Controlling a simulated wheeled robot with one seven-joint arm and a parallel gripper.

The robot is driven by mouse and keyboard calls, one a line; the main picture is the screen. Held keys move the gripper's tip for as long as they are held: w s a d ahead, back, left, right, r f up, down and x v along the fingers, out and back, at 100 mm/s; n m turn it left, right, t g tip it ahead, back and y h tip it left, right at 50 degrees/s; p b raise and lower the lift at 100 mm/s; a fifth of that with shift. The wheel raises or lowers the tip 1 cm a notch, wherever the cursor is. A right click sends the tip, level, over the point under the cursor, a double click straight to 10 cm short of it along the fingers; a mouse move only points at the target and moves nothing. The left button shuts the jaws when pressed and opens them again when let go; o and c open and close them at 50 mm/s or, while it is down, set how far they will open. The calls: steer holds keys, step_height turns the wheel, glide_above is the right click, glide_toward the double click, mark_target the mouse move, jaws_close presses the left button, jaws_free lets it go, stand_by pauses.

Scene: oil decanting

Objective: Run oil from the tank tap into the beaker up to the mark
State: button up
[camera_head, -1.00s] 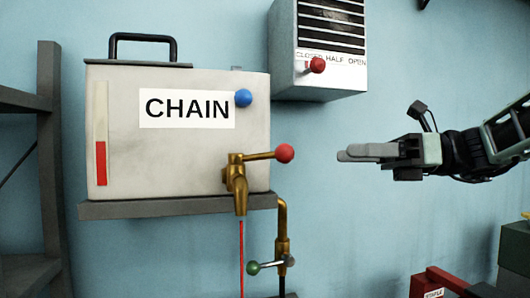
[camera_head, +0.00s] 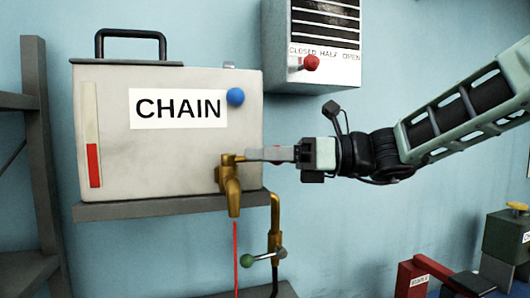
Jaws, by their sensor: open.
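The tank (camera_head: 180,165) is a pale box labelled CHAIN with a red level strip (camera_head: 94,165) at its left. Its brass tap (camera_head: 231,185) sits at the lower right front. A thin red stream (camera_head: 236,262) runs down from the spout and out of the bottom of the view. My gripper (camera_head: 265,154) is open, its fingers level and pointing left at the tap's lever. The fingers cover the lever and its red knob; I cannot tell whether they touch it. The beaker and its mark are not in view.
A blue knob (camera_head: 235,97) is on the tank's front. Below the shelf (camera_head: 150,208), a brass pipe carries a green-knobbed valve (camera_head: 247,260). A wall vent box (camera_head: 310,50) with a red knob hangs above my gripper. Red and green boxes stand lower right.

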jaws_close()
steer(key=shift+r+p, duration=0.1)
steer(key=shift+p, duration=0.2)
steer(key=shift+w+d+n+g+p, duration=0.15)
steer(key=shift+w+n+g+p, duration=1.45)
steer(key=shift+p, duration=1.4)
steer(key=shift+w+m+g, duration=0.25)
steer(key=shift+m+g, duration=0.05)
steer(key=shift+g, duration=0.1)
